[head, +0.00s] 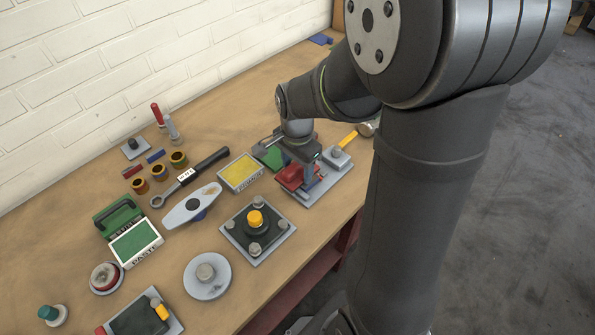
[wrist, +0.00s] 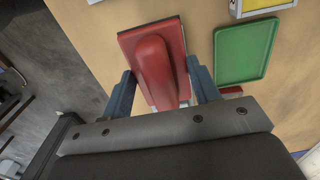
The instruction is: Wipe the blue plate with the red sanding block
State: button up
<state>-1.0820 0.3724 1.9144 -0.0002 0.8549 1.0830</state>
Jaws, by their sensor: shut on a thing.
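The red sanding block (head: 290,176) has a rounded raised grip on a flat base; it also shows in the wrist view (wrist: 155,62). My gripper (wrist: 161,70) is shut on its grip, one finger on each side. In the head view my gripper (head: 304,179) is low over the right part of the bench, partly hidden by its own wrist. I cannot tell whether the block touches the surface below. A flat blue piece (head: 320,39) lies far back on the bench; I cannot tell whether it is the blue plate.
A green tray (wrist: 245,50) lies right beside the block in the wrist view. A yellow-topped box (head: 241,173), a grey plate with a yellow knob (head: 256,219) and a hammer's yellow handle (head: 349,139) are near. The bench's back stretch is mostly clear.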

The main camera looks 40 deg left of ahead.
aim_at(297, 164)
jog(key=shift+r, duration=1.65)
jog(key=shift+w, duration=0.1)
jog(key=w+d+f, duration=0.1)
jog(key=w, duration=0.2)
jog(key=w+d+f, duration=0.1)
jog(key=w+d, duration=0.1)
jog(key=w, duration=0.2)
jog(key=w+d+f, duration=0.1)
jog(key=w+d, duration=0.1)
jog(key=w, duration=0.2)
jog(key=shift+f, duration=0.25)
jog(key=w+d+f, duration=0.1)
jog(key=w+d, duration=0.2)
jog(key=w+d+f, duration=0.1)
jog(key=w+d, duration=0.1)
jog(key=w, duration=0.1)
jog(key=w+d+f, duration=0.2)
jog(key=w+d, duration=0.1)
jog(key=shift+w+d+f, duration=0.1)
jog(key=shift+w+d, duration=0.1)
jog(key=shift+d, duration=0.15)
jog(key=w+d+f, duration=0.3)
jog(key=d, duration=0.4)
jog(key=w+d+f, duration=0.2)
jog(key=w+d, duration=0.1)
jog(key=d, duration=0.5)
jog(key=w+d+f, duration=0.3)
jog(key=d, duration=0.4)
jog(key=shift+d+f, duration=0.15)
jog(key=shift+f, duration=0.15)
